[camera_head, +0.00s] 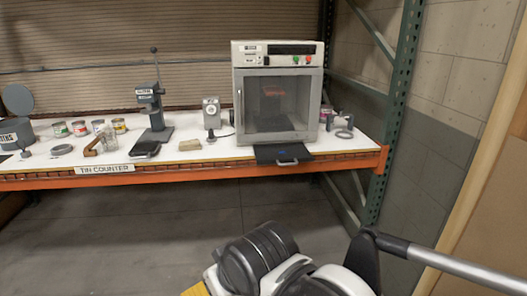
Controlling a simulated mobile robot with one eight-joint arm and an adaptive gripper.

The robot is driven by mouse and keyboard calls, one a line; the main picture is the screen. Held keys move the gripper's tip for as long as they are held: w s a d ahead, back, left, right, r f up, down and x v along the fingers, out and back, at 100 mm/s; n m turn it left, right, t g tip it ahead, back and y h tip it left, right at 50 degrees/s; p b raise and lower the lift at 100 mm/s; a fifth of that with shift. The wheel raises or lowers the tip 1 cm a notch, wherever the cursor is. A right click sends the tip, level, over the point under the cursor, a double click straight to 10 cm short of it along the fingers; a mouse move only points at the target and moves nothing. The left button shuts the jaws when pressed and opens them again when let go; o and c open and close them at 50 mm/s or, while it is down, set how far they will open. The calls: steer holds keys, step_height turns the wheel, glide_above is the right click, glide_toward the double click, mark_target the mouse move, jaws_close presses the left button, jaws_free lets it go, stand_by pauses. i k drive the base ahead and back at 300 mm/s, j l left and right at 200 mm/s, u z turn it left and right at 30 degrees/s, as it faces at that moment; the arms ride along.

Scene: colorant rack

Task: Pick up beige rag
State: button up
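A small beige item, which looks like the folded beige rag (190,145), lies flat on the white counter top (222,152). It is near the front edge, between a black tray at the foot of a grey press and the large white cabinet. Nothing covers it. Parts of my own arm show at the bottom of the head view, well below and in front of the counter. The end of the arm with my gripper is not in view.
The cabinet (238,125) has a glass door, and a dark plate (283,154) juts over the orange front beam (200,170). The grey press (155,100) stands left of the rag. Several small cans stand further left. A green rack post (395,110) bounds the right. The floor in front is clear.

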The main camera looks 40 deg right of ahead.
mark_target(193, 145)
steer(key=i+z, duration=0.2)
steer(key=i, duration=0.3)
steer(key=i+j+z, duration=0.2)
steer(key=i, duration=0.3)
steer(key=i+j+z, duration=0.1)
steer(key=i+z, duration=0.15)
steer(key=i, duration=0.25)
steer(key=i+j+z, duration=0.2)
steer(key=i, duration=0.3)
steer(key=i+j+z, duration=0.2)
steer(key=i+j, duration=0.2)
